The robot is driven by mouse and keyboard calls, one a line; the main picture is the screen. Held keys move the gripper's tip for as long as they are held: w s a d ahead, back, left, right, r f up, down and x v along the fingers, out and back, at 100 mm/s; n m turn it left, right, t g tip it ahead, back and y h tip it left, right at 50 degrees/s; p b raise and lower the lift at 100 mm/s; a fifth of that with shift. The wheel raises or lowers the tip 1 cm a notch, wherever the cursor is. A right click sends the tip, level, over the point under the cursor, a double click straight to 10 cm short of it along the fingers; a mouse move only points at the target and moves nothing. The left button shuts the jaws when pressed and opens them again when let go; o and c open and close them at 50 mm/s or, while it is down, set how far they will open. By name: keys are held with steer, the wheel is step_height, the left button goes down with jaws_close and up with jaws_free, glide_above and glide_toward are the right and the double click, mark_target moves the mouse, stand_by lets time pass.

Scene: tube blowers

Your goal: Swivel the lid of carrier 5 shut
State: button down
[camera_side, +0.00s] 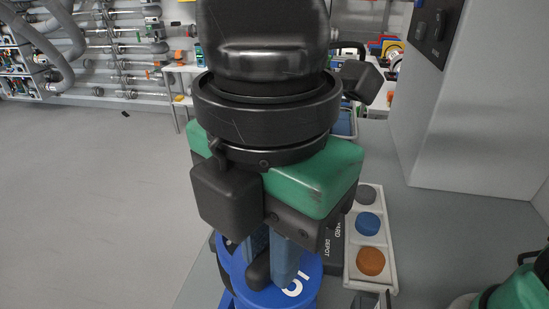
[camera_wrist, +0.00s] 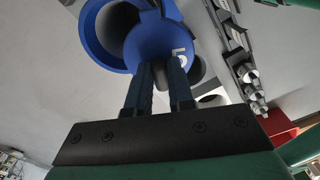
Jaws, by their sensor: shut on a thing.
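The blue lid of carrier 5 (camera_side: 262,299) lies under my fingers in the side view, and its white number shows partly. In the wrist view the lid (camera_wrist: 160,42) is a blue disc marked 5, set off to the right of the carrier's round mouth. The blue carrier (camera_wrist: 92,32) shows its rim and dark opening, which the lid covers only in part. My gripper (camera_side: 270,268), also in the wrist view (camera_wrist: 160,70), points down and is shut on a dark upright grip on the lid. The fingers hide much of that grip.
A white tray (camera_side: 386,283) with grey, blue and orange round pieces stands right of the carrier. A dark panel lettered WARD DEPOT (camera_side: 334,255) lies between them. A large grey cabinet (camera_side: 475,110) stands back right. Open floor (camera_side: 90,210) lies left.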

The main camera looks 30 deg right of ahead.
steer(key=m, duration=0.1)
steer(key=w+m, duration=0.1)
steer(key=m, duration=0.1)
steer(key=shift+w+a, duration=0.1)
steer(key=shift+w, duration=0.05)
steer(key=m, duration=0.2)
steer(key=w+m, duration=0.1)
steer(key=m, duration=0.1)
steer(key=shift+w, duration=0.15)
steer(key=m, duration=0.1)
steer(key=w+m, duration=0.1)
steer(key=m, duration=0.1)
steer(key=d+m, duration=0.1)
steer(key=m, duration=0.1)
steer(key=shift+w+d, duration=0.1)
steer(key=shift+w, duration=0.25)
steer(key=shift+m, duration=0.4)
steer(key=c, duration=0.8)
jaws_free()
steer(key=shift+o, duration=0.2)
steer(key=shift+r, duration=2.8)
steer(key=shift+w+d, duration=0.1)
